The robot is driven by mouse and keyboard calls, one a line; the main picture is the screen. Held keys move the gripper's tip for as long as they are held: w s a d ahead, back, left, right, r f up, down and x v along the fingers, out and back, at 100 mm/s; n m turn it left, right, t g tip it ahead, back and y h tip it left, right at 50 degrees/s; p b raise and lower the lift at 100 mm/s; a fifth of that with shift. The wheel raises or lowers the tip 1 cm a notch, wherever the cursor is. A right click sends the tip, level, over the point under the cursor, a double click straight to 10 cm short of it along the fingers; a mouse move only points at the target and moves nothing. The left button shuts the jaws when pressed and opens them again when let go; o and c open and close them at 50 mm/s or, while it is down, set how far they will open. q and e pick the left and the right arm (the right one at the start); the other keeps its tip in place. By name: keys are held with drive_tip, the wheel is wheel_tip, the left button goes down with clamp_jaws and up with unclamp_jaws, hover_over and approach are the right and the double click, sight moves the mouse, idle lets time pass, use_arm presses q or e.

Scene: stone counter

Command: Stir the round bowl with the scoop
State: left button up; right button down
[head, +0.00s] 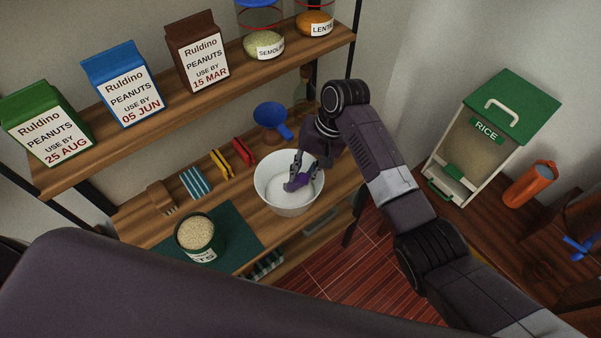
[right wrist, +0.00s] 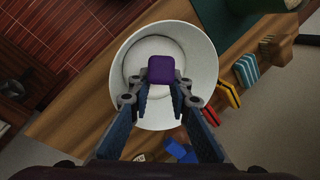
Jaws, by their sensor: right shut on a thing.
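The round white bowl (head: 290,207) stands upright on the wooden shelf in the head view. It also shows in the right wrist view (right wrist: 204,64), below my gripper. My right gripper (head: 296,172) reaches down over the bowl from the right. In the right wrist view the gripper (right wrist: 160,92) is shut on the purple scoop (right wrist: 162,68). The scoop also shows in the head view (head: 298,183), inside the bowl's rim. Whether it touches the bowl's floor cannot be told. The inside of the bowl looks plain white. My left gripper is not in view.
A blue funnel-like thing (head: 270,115) stands behind the bowl. Red and yellow clips and a striped blue item (head: 195,183) lie left of it. A can of grain (head: 197,237) stands on a green mat (head: 238,240). An upper shelf holds cartons and jars.

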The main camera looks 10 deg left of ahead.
drive_tip(key=shift+r, duration=0.1)
drive_tip(key=s+d+r, duration=0.3)
drive_tip(key=d+r, duration=0.1)
drive_tip(key=r, duration=0.6)
drive_tip(key=shift+d+r, duration=0.15)
drive_tip(key=shift+r, duration=0.25)
idle(0.6)
drive_tip(key=shift+s+r, duration=0.1)
drive_tip(key=shift+r, duration=2.4)
